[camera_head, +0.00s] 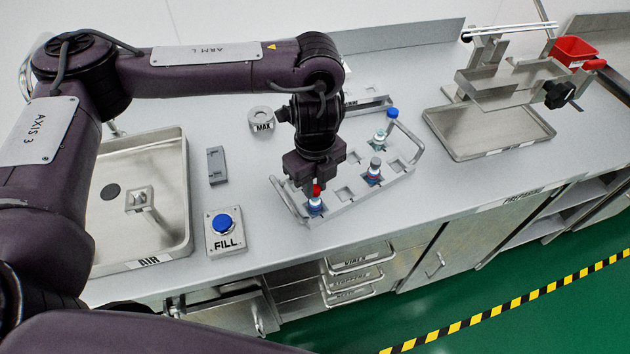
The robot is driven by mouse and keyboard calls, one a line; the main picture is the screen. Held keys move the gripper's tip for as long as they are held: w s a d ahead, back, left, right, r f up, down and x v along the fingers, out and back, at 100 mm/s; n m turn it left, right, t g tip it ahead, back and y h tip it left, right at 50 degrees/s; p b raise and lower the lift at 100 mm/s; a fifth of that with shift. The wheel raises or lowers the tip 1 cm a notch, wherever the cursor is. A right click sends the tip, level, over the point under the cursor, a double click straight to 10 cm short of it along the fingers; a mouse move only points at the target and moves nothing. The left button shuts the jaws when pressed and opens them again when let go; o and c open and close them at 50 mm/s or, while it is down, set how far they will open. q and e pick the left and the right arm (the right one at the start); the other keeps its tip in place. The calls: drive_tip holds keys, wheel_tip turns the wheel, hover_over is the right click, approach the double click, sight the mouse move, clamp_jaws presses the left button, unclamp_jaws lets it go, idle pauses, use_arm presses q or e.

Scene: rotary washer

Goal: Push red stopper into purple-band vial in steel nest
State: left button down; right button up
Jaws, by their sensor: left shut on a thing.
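My left gripper (316,184) points down over the near-left corner of a steel nest (347,208) with raised handles. It is shut on a small red stopper (317,190). The stopper sits right at the mouth of a vial (315,206) with a blue-purple band, standing in a nest pocket. How deep the stopper sits cannot be told at this size. The gripper hides the stopper's upper part. My right gripper is not in view.
Other nest pockets hold a grey-topped vial (374,170) and another vial (380,138); a blue-topped item (392,114) is at the far end. A shallow tray (490,130) lies right.

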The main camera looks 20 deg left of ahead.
use_arm(q)
drive_tip(key=shift+f+b, duration=0.3)
drive_tip(key=shift+f, duration=0.3)
idle(0.7)
idle(0.3)
drive_tip(key=c, duration=1.2)
unclamp_jaws()
drive_tip(key=shift+r, duration=0.1)
